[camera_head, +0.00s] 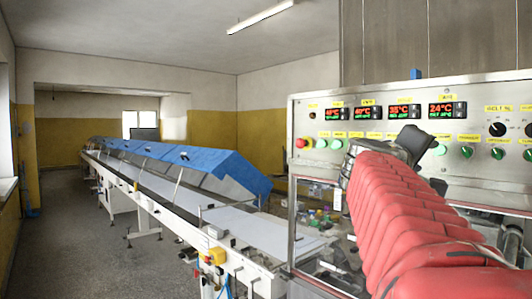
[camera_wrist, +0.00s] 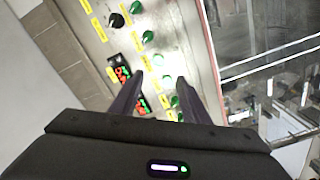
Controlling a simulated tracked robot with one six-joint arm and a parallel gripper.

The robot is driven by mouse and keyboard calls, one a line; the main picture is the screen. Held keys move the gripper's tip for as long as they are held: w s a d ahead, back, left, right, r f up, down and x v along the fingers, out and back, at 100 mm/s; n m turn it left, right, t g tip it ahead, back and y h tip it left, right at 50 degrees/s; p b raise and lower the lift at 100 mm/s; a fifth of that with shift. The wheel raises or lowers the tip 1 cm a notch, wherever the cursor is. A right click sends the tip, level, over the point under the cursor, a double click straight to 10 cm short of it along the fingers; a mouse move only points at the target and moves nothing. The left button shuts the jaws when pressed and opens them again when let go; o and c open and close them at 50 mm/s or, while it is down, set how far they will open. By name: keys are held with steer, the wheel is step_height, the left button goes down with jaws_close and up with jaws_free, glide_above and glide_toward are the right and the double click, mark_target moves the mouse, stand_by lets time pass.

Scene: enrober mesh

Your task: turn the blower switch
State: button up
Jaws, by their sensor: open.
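The steel control panel (camera_head: 470,95) is at the right of the head view, with a row of green switches along its lower part, such as one green switch (camera_head: 466,151) right of my gripper. The labels are too small to read, so I cannot tell which is the blower switch. My gripper (camera_head: 412,140) is in front of the panel, dark and partly hidden behind my red-sleeved arm. In the wrist view my gripper (camera_wrist: 160,79) is open and empty, its two fingers pointing at the panel.
Lit temperature displays (camera_head: 398,111) and a black round knob (camera_head: 497,129) are on the panel. A red button (camera_head: 301,143) is at its left end. A long conveyor (camera_head: 255,222) with blue covers (camera_head: 225,170) runs back at left. The floor (camera_head: 80,240) is clear.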

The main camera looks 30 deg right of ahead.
steer(key=shift+s+a, duration=0.25)
steer(key=shift+a, duration=0.85)
steer(key=shift+w, duration=0.1)
steer(key=w+a+f+n+t+y, duration=0.15)
steer(key=w+a+f+y, duration=0.25)
steer(key=a+f, duration=0.65)
steer(key=w+a+f+n+t+y, duration=0.1)
steer(key=w+a+f+t+y, duration=0.3)
steer(key=a+f, duration=0.65)
steer(key=s+a+f+y, duration=0.2)
steer(key=a+f+y, duration=0.1)
steer(key=a+f, duration=0.4)
steer(key=s+a+f+n+g+y, duration=0.1)
steer(key=s+a+f+y, duration=0.1)
steer(key=a+f, duration=0.5)
steer(key=s+a+f+n+g+y, duration=0.1)
steer(key=a+f+y, duration=0.3)
steer(key=a+f, duration=0.4)
steer(key=shift+s+a+y, duration=0.4)
steer(key=shift+s+a, duration=0.5)
steer(key=shift+a, duration=0.2)
steer(key=shift+g, duration=0.25)
